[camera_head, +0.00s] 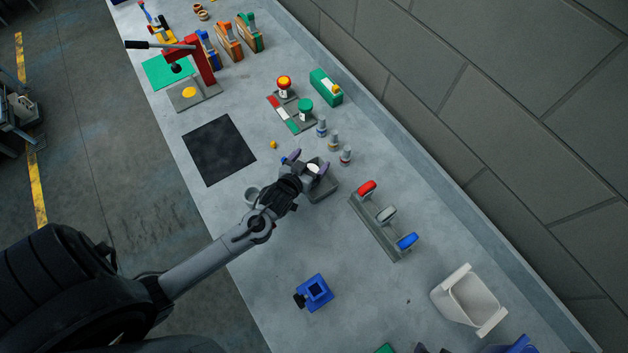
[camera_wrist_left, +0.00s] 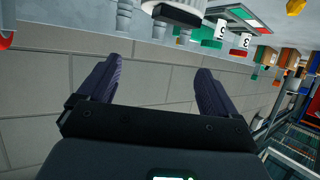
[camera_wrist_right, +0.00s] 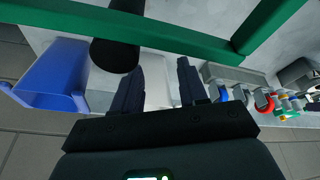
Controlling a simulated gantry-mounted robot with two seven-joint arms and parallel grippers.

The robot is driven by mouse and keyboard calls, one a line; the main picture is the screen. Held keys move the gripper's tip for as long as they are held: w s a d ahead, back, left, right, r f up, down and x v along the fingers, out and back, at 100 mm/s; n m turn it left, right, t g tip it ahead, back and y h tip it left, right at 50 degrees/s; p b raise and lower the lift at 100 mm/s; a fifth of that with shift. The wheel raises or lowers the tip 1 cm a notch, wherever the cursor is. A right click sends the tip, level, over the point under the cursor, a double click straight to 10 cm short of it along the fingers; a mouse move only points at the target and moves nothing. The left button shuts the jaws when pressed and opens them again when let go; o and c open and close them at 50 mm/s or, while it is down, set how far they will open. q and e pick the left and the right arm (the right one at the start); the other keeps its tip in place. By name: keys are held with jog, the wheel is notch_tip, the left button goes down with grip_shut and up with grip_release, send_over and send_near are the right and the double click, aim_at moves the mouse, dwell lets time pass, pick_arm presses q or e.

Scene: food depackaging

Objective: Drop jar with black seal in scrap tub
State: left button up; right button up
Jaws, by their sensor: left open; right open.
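My left gripper (camera_head: 307,163) is open, its purple-padded fingers apart over a small grey tray (camera_head: 322,188). A round white top (camera_head: 313,168) shows between the fingers, partly hidden. In the left wrist view a white ridged jar-like thing (camera_wrist_left: 175,12) with a dark edge is at the top, beyond the fingertips and cut off by the frame; whether the dark edge is a black seal is not clear. A white tub (camera_head: 468,300) stands at the lower right. My right gripper (camera_wrist_right: 158,78) is open. A black cylinder (camera_wrist_right: 115,42) shows beyond its fingers.
A rack with red, grey and blue handles (camera_head: 385,222) stands right of the left gripper. A blue fixture (camera_head: 315,292) is at the front. A green frame (camera_wrist_right: 130,28) crosses the right wrist view near a blue bin (camera_wrist_right: 50,75).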

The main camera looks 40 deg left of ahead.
pick_arm(q)
jog(key=shift+r, duration=0.6)
jog(key=d+r+b, duration=0.2)
jog(key=d+r, duration=0.8)
jog(key=d, duration=0.1)
jog(key=shift+d, duration=0.35)
jog(key=shift+f, duration=0.1)
jog(key=s+a+m+g+h+p, duration=0.1)
jog(key=s+g, duration=0.3)
jog(key=s, duration=0.7)
jog(key=s+a+f+m+g+h+p, duration=0.1)
jog(key=s+m+g+h+p, duration=0.1)
jog(key=s, duration=0.8)
jog(key=m+g+p, duration=0.1)
jog(key=g+p, duration=0.1)
jog(key=g, duration=0.1)
jog(key=shift+s+a+f+g, duration=0.25)
jog(key=shift+s+a+g, duration=0.05)
jog(key=shift+s, duration=0.05)
